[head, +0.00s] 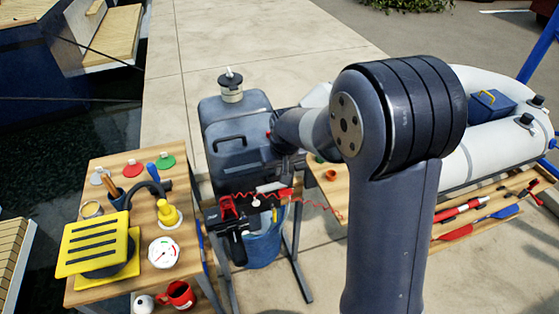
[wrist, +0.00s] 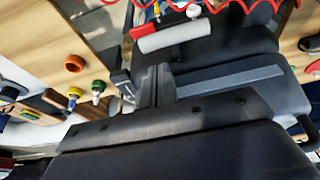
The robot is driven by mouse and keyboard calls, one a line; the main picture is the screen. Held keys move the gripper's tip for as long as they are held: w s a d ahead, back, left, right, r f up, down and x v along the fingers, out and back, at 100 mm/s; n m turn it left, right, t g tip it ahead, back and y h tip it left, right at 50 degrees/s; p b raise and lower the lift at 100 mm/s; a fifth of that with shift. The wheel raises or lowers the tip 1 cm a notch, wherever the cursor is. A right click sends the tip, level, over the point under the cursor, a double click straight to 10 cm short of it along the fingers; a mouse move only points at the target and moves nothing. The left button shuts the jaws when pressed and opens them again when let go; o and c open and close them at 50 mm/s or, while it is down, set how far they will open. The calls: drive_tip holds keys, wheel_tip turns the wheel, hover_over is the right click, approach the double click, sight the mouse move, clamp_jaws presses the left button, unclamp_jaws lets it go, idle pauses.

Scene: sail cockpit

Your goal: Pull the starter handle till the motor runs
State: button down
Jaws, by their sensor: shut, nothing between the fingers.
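The outboard motor has a dark grey cowl (head: 235,150) and stands at centre-left in the head view. My arm reaches to the cowl's right side. A pale bar with a red end (wrist: 178,36) lies just beyond my fingertips in the wrist view; it may be the starter handle, but I cannot tell for sure. It also shows low on the motor in the head view (head: 270,187). My gripper (wrist: 155,72) is shut and empty, its fingers together. My arm hides part of the motor's right side in the head view.
A red coiled cord (head: 318,204) runs right from the motor. A blue bucket (head: 264,247) stands below. A wooden table (head: 140,255) with a yellow-topped item and a gauge is at left. An inflatable boat (head: 490,140) is at right. Paved ground is clear behind.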

sight(278, 177)
drive_tip(key=shift+x, duration=2.75)
drive_tip(key=shift+d, duration=0.1)
